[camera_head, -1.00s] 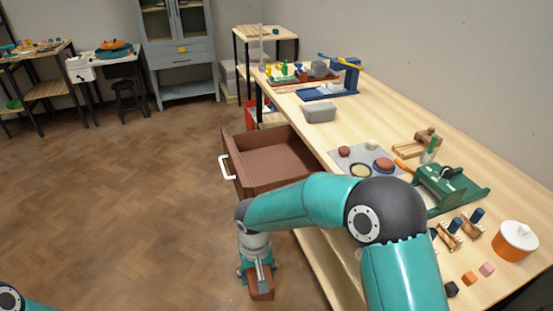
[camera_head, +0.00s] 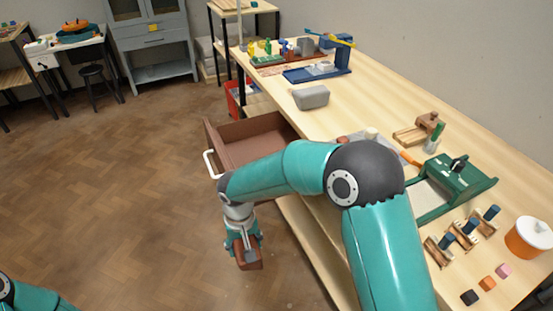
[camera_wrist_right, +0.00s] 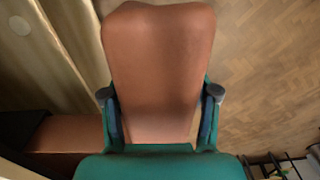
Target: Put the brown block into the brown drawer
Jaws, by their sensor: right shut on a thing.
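The brown block (camera_head: 249,262) is held in my right gripper (camera_head: 245,246), which hangs over the floor in front of the table. In the right wrist view the block (camera_wrist_right: 158,70) fills the middle, with a gripper finger on each side of it. The brown drawer (camera_head: 262,148) is pulled out from the table and open at the top. Its white handle (camera_head: 210,164) faces left. My right gripper is beyond the drawer's near side, below and apart from it. My right arm hides part of the drawer's near side. My left gripper is out of view.
The long wooden table (camera_head: 375,95) holds a grey box (camera_head: 311,97), a green press (camera_head: 455,183), an orange pot (camera_head: 528,238) and small cubes. A grey cabinet (camera_head: 150,45) and a black stool (camera_head: 93,75) stand behind. The floor at left is clear.

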